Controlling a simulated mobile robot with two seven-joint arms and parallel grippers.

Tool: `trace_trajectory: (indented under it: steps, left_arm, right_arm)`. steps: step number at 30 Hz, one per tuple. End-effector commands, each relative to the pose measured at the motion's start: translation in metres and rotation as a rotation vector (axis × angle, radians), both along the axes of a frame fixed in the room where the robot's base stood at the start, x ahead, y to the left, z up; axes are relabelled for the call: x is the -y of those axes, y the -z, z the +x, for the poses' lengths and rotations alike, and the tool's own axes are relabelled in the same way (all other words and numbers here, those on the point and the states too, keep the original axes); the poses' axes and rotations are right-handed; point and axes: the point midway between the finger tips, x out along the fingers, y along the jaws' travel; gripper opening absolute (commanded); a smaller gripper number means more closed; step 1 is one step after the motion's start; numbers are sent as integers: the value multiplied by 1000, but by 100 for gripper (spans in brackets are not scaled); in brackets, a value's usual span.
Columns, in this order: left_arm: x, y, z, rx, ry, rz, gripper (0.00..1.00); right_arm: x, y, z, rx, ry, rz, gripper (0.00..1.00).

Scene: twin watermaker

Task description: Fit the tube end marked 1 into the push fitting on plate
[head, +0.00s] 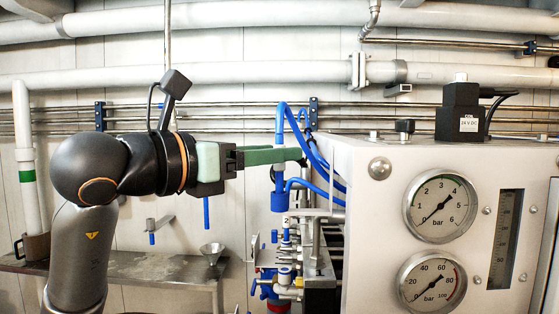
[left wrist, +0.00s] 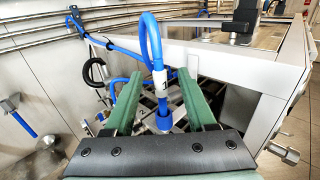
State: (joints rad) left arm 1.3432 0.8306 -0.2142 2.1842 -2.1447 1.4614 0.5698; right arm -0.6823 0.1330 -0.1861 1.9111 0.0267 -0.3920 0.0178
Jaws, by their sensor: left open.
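The blue tube loop (head: 281,112) rises behind my left gripper in the head view. In the left wrist view the tube (left wrist: 152,40) bends down to an end with a white marker reading 1 (left wrist: 160,84). A blue cylindrical piece (left wrist: 164,120) sits below the marker; it also shows under the fingers in the head view (head: 279,201). I cannot tell whether it belongs to the tube or is the fitting. My left gripper (head: 300,155) is open, its green fingers (left wrist: 158,78) on either side of the tube. The plate is mostly hidden. My right gripper is not in view.
A white cabinet with gauges (head: 440,205) stands close right of the fingertips. Below are a second blue tube near a marker 2 (head: 286,220) and blue-handled valves (head: 287,277). Pipes run along the wall.

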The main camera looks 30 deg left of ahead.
Motion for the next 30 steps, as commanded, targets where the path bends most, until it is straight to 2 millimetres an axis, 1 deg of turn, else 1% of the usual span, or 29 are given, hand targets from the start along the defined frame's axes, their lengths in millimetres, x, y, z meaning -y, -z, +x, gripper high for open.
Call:
trace_trajectory:
  steps: [6,9,12,18,30]
  left_arm:
    - [11,-2,31,-4,3,-2,56]
    - [14,-1,41,-2,2,0,56]
    - [16,0,45,-1,2,0,56]
    - [16,0,45,-1,2,0,55]
    - [16,0,45,0,1,0,10]
  right_arm:
    - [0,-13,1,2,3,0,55]
    - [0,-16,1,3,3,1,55]
    - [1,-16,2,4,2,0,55]
    - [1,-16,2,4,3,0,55]
    - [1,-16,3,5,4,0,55]
